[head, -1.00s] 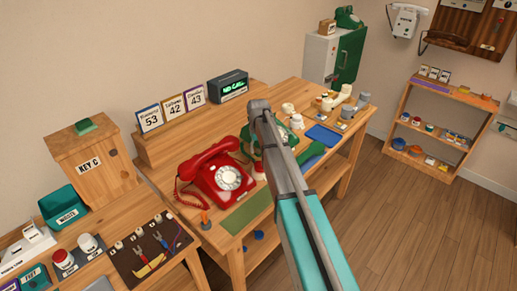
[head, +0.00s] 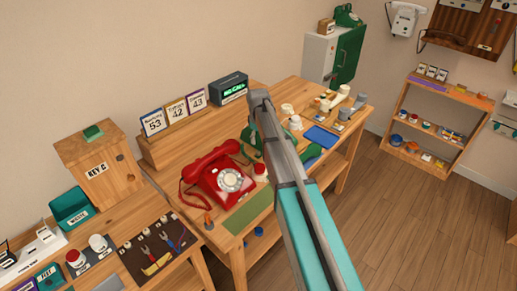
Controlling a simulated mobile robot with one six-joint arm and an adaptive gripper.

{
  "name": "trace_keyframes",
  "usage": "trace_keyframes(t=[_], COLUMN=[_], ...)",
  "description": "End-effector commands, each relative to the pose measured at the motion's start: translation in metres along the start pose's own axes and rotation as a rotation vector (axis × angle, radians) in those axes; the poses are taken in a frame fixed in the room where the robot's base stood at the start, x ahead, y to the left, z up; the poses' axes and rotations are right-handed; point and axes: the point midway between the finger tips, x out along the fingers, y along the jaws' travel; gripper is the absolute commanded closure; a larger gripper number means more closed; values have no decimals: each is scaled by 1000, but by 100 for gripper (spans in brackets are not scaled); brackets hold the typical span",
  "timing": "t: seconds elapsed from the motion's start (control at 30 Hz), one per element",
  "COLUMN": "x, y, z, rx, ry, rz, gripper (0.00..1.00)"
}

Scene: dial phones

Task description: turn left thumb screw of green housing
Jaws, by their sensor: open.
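A green phone housing (head: 247,140) stands on the workbench behind my arm. Only a strip of it shows at the arm's left edge, and its thumb screws cannot be made out. A green piece (head: 309,157) shows to the right of my arm; I cannot tell whether it belongs to the same phone. My grey and teal arm reaches up from the bottom and ends over the housing. My gripper's fingers are hidden behind the arm, so I cannot see their contact with the housing.
A red dial phone (head: 222,180) stands just left of my arm, with a green mat (head: 248,212) in front. White parts (head: 295,122) and a blue tray (head: 321,137) lie to the right. Number cards (head: 175,112) and a lit display (head: 229,90) stand behind. Floor is clear at right.

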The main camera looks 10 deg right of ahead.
Motion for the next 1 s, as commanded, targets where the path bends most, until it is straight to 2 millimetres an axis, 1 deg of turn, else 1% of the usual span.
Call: trace_keyframes(t=[0.03,0.6,0.8,1.0], x=[-9,-52,-61,-62], y=[0,1,1,1], z=[0,0,0,-1], rx=[-63,-865,-1054,-1118], ry=[0,0,0,0], rz=[0,0,0,0], gripper=[35,35,35,35])
